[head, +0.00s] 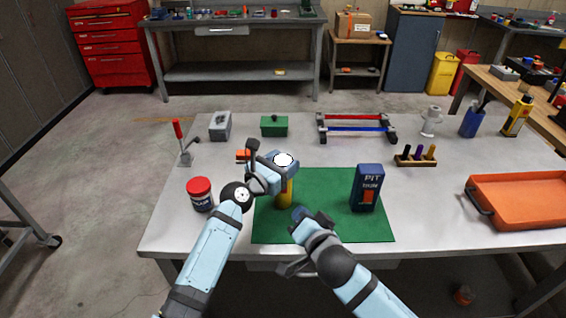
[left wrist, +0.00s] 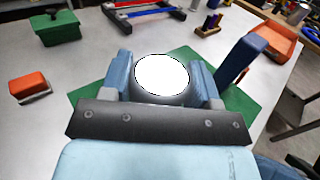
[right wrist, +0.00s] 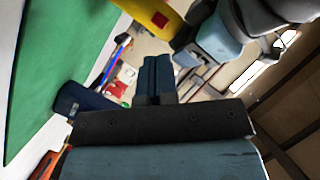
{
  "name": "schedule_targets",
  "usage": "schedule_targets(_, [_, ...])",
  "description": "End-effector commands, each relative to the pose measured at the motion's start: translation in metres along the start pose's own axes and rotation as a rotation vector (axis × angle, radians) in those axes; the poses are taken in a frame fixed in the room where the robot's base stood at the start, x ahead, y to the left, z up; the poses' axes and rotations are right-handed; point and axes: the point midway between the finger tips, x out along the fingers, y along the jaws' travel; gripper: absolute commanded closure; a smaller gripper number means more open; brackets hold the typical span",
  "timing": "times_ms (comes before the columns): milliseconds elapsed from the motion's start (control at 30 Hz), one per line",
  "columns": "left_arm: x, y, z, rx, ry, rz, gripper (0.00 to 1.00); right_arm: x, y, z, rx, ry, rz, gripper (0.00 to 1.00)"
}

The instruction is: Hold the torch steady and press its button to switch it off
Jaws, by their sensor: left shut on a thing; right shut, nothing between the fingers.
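The torch stands upright on the green mat (head: 330,231), with a yellow body (head: 284,196) and a bright white lit lens (head: 283,159) on top. My left gripper (head: 278,172) is shut around its upper part; in the left wrist view the glowing lens (left wrist: 162,76) sits between the fingers. In the right wrist view the yellow body (right wrist: 140,8) shows a red square button (right wrist: 160,18). My right gripper (head: 299,213) is shut and empty, low in front of the torch and slightly to its right. Its closed fingertips (right wrist: 158,68) appear apart from the button.
A dark blue box (head: 367,185) stands on the mat to the right of the torch. A red-lidded can (head: 200,194) stands left of the mat. A green box (head: 274,126), a red-and-blue-barred stand (head: 357,129) and an orange tray (head: 525,190) sit farther off. The table's front edge is clear.

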Motion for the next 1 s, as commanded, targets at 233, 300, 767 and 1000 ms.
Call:
schedule_targets(233, [0.0,0.0,-0.001,0.0,0.001,0.0,0.75,0.0,0.0,0.0,0.0,0.0,-0.001,1.0])
schedule_targets(300, [0.0,0.0,-0.001,0.0,0.001,0.0,0.75,0.001,0.0,0.001,0.002,-0.003,-0.01,1.0])
schedule_targets(767, [0.0,0.0,-0.001,0.0,0.001,0.0,0.75,0.006,-0.005,0.041,0.155,-0.104,-0.465,1.0])
schedule_targets(1000, [0.0,0.0,-0.001,0.0,0.001,0.0,0.75,-0.002,-0.004,0.046,0.228,-0.117,-0.623,1.0])
